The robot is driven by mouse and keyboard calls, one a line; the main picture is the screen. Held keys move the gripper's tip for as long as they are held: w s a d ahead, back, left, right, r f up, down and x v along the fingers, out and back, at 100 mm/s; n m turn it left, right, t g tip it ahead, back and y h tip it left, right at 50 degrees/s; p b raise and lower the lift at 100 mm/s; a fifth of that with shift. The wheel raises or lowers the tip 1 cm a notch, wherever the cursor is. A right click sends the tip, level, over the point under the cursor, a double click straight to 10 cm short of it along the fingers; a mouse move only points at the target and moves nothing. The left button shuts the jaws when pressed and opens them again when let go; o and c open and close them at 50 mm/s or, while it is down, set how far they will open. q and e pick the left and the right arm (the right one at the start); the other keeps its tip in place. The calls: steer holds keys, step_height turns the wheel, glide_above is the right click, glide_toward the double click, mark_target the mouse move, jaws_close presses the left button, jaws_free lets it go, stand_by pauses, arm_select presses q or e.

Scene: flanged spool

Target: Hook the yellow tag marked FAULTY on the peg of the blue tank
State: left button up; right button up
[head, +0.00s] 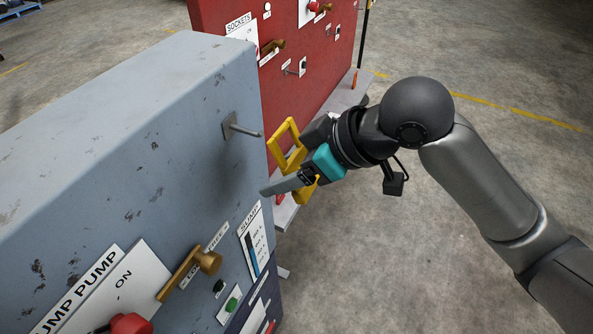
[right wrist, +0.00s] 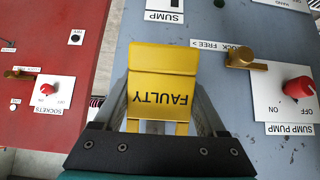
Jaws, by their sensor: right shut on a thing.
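The blue tank (head: 120,130) is a worn blue-grey cabinet filling the left of the head view. Its metal peg (head: 247,131) sticks out from a small plate high on its front face. My right gripper (head: 290,175) is shut on the yellow tag (head: 289,143) and holds it in the air in front of that face. The tag's open frame end is just right of the peg tip in the head view, apart from it. In the right wrist view the tag (right wrist: 162,80) reads FAULTY upside down between the fingers. The peg is not visible there. My left gripper is not in view.
Below the peg are a SUMP gauge (head: 257,240), a brass latch (head: 205,262) and a red SUMP PUMP knob (head: 130,324). A red cabinet (head: 230,15) with SOCKETS controls stands behind. Open concrete floor lies to the right.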

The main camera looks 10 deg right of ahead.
steer(key=shift+w+a+f, duration=0.2)
steer(key=shift+w+a, duration=0.6)
steer(key=shift+a, duration=0.35)
steer(key=shift+w+a+f, duration=0.2)
steer(key=shift+w+a, duration=0.6)
steer(key=shift+a, duration=0.3)
steer(key=o, duration=1.3)
